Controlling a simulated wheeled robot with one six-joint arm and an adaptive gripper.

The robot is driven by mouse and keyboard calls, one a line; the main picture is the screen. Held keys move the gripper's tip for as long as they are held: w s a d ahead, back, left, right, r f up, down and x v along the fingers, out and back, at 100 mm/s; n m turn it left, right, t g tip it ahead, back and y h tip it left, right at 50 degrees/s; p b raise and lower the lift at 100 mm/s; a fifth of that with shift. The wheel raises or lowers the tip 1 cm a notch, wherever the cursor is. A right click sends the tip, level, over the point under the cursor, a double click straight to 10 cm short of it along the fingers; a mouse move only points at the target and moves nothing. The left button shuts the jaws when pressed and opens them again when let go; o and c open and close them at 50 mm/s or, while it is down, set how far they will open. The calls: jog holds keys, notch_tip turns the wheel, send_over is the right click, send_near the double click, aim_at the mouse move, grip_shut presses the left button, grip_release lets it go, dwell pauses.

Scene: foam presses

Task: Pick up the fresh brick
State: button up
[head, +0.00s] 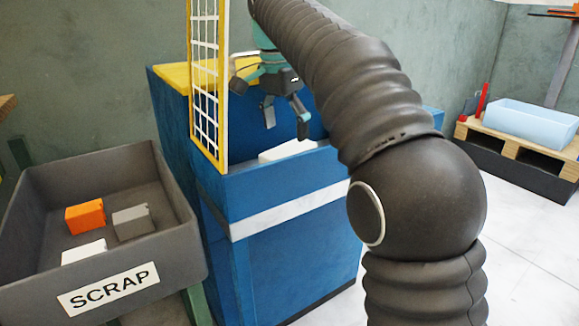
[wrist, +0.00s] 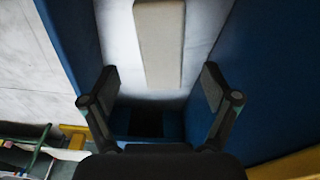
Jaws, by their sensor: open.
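The fresh brick (wrist: 160,45) is a long pale block in the wrist view. In the head view a white shape (head: 285,151), likely the same brick, shows inside the blue press, partly hidden by the press wall and my arm. My gripper (head: 286,117) is open and empty above the press opening, pointing down. In the wrist view its fingers (wrist: 160,84) stand apart, and the brick's near end lies between and just beyond the tips.
A grey SCRAP bin (head: 182,222) at the left holds orange, grey and white pieces. The blue press (head: 285,262) has a yellow-framed mesh guard (head: 207,85) standing close left of my gripper. A light blue tray (head: 528,122) sits on a pallet (head: 512,150) at the right.

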aim_at(289, 148)
jog(key=shift+w+d+f+b, duration=0.1)
jog(key=shift+w+f+b, duration=0.2)
jog(key=shift+f, duration=0.7)
jog(key=shift+w+d+f+b, duration=0.15)
jog(key=shift+f+b, duration=0.25)
jog(key=shift+f, duration=0.65)
jog(key=shift+w+d+f+b, duration=0.1)
jog(key=shift+f+b, duration=0.25)
jog(key=shift+f, duration=0.65)
jog(key=c, duration=1.5)
